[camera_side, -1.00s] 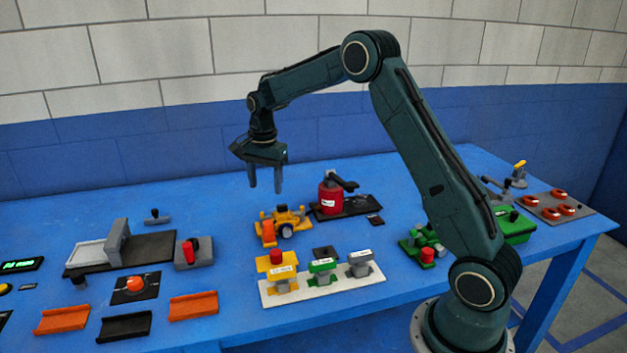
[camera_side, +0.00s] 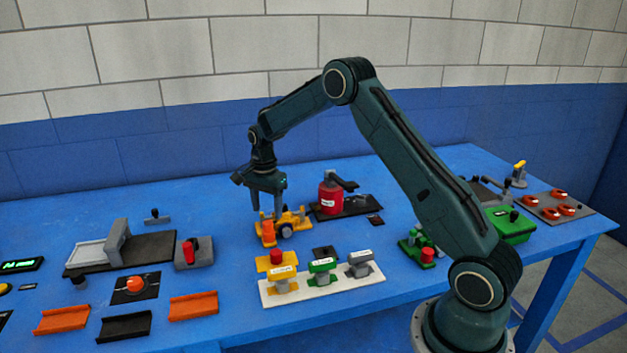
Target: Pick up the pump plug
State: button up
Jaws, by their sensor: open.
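My gripper (camera_side: 266,213) is open and points down just above the yellow and orange assembly (camera_side: 296,218), which has a dark round part low on its front. The fingers partly overlap the back of this assembly in the view. I cannot tell whether they touch it. I see nothing held between the fingers. No part is clearly marked as the pump plug, and I cannot tell which piece it is. A red cylinder (camera_side: 330,199) with a dark handle on top stands behind and to the right.
In front is a white strip (camera_side: 330,293) with yellow, green and grey labelled blocks. At left are a grey press-like fixture (camera_side: 117,242), a red-handled switch (camera_side: 191,249) and several trays. A green box (camera_side: 513,226) and a panel with red knobs (camera_side: 550,204) are at right.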

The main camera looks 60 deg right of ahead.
aim_at(268, 222)
jog(key=shift+f, duration=1.5)
jog(key=shift+f, duration=2.55)
jog(key=c, duration=1.2)
jog(key=shift+w+r, duration=0.1)
jog(key=shift+r, duration=0.05)
notch_tip(268, 222, up, 20)
jog(key=shift+f, duration=0.1)
jog(key=shift+f, duration=0.1)
